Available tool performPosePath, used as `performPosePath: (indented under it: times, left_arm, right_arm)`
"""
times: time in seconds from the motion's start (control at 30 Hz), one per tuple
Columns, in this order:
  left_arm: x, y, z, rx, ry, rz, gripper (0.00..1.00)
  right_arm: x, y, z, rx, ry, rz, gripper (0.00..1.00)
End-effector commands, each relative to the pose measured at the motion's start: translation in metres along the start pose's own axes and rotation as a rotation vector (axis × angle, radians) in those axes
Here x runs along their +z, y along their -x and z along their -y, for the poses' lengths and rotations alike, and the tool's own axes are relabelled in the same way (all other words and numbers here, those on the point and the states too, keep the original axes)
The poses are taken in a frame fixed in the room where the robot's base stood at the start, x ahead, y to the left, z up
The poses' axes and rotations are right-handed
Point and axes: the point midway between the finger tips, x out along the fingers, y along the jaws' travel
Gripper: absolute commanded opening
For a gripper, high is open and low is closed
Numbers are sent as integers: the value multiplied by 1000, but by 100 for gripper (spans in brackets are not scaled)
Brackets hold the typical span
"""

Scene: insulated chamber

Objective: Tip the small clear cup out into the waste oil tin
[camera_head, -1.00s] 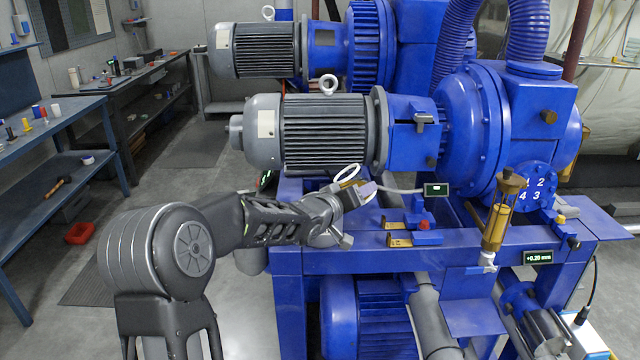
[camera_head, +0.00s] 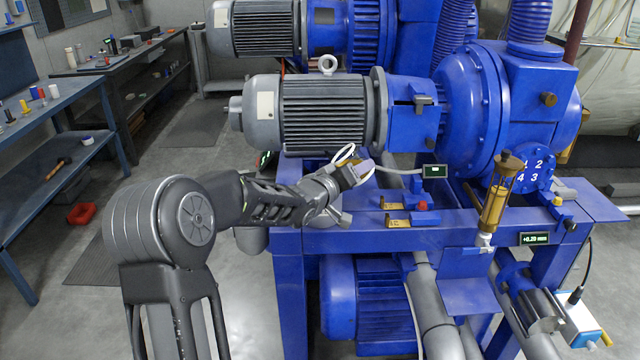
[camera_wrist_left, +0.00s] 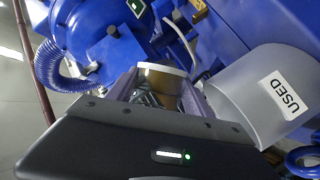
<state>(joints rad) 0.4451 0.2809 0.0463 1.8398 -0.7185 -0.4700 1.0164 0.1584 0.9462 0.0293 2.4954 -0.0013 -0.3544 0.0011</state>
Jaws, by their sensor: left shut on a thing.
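My left gripper (camera_wrist_left: 160,90) is shut on the small clear cup (camera_wrist_left: 160,80), which has a pale rim and amber liquid inside. In the head view my left gripper (camera_head: 357,172) is at the blue frame below the grey motor; the cup is hard to make out there. The waste oil tin (camera_wrist_left: 245,95), a grey cylinder labelled USED, is just right of the gripper in the left wrist view. Its opening is not clearly visible, and the cup appears beside it. I cannot pick out the tin for sure in the head view. My right gripper is not in view.
The blue pump frame (camera_head: 375,240) and grey motor (camera_head: 310,112) are close to the gripper. A small display (camera_head: 434,171) and an amber-filled glass cylinder (camera_head: 497,200) stand to the right.

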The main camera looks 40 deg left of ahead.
Motion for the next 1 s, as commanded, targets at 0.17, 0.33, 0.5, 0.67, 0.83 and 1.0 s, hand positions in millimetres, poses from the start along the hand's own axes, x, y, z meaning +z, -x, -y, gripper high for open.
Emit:
performPosePath:
  times: [0.17, 0.33, 0.5, 0.67, 0.83, 1.0]
  left_arm:
    - [-2, 1, -2, 9, 22, -4, 6]
    - [-1, 0, -1, 19, 42, -7, 6]
    - [0, 0, -1, 27, 64, -10, 6]
    - [0, 0, 0, 36, 83, -13, 6]
    - [1, 0, 0, 44, 105, -15, 6]
    - [2, -1, 1, 53, 126, -18, 6]
  right_arm:
    - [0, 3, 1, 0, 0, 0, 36]
    - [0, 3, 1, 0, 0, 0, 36]
    - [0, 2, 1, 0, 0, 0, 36]
    - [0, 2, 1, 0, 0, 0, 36]
    - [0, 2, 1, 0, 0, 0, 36]
    - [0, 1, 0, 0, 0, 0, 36]
